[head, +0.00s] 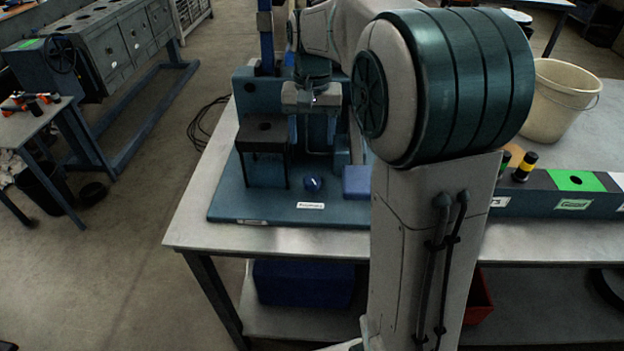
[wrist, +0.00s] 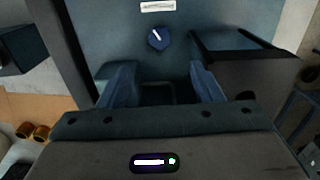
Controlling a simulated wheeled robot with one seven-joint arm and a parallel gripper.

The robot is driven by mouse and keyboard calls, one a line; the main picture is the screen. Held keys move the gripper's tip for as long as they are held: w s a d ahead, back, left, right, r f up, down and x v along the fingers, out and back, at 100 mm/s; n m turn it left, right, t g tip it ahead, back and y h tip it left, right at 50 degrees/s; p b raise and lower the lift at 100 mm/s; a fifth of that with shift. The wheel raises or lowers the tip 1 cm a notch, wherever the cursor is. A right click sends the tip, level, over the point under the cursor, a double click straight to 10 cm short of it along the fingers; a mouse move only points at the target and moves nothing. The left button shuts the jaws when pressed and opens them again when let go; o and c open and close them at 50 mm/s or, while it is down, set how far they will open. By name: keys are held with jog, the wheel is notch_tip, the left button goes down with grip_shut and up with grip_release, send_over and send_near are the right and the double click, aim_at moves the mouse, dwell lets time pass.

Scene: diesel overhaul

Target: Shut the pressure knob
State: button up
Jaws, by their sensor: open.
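The pressure knob (head: 312,184) is a small round blue knob on the flat blue base plate (head: 232,207) of the test stand, just behind a small white label. In the wrist view the knob (wrist: 158,38) shows a white pointer line, tilted slightly from the line toward the label. My gripper (head: 315,147) is over the stand, behind and above the knob, pointing down. In the wrist view its two fingers (wrist: 163,76) are spread apart with nothing between them. The knob lies beyond the fingertips, apart from them.
A dark block on legs (head: 263,134) stands left of the knob, and a blue block (head: 356,182) sits to its right. The white label (head: 310,205) lies in front. A cream bucket (head: 560,101) stands on the table at the right. My arm hides part of the stand's right side.

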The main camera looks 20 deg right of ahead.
aim_at(312, 179)
notch_tip(312, 179, down, 14)
jog(key=n, duration=0.8)
dwell(0.3)
